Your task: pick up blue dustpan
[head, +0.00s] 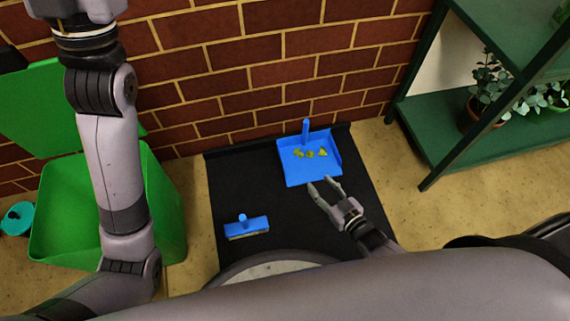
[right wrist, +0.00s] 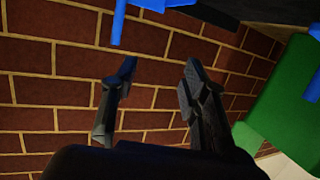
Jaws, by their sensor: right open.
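The blue dustpan (head: 296,174) lies on the black mat (head: 225,185) near the brick wall, its short handle (head: 305,131) pointing up at the wall side. Several yellow-green scraps (head: 310,154) lie in the pan. My right gripper (head: 321,183) is open and empty, its fingertips by the pan's front edge in the head view; I cannot tell whether they touch it. In the right wrist view the open fingers (right wrist: 161,66) have nothing between them, and a blue part of the dustpan (right wrist: 119,22) shows beyond them at the top. My left gripper is out of view; only my left arm shows.
A blue hand brush (head: 247,229) lies on the mat's left side. A green bin (head: 172,205) with its lid open stands at left. A green shelf (head: 440,140) with potted plants stands at right. The brick wall (head: 240,80) closes off the back.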

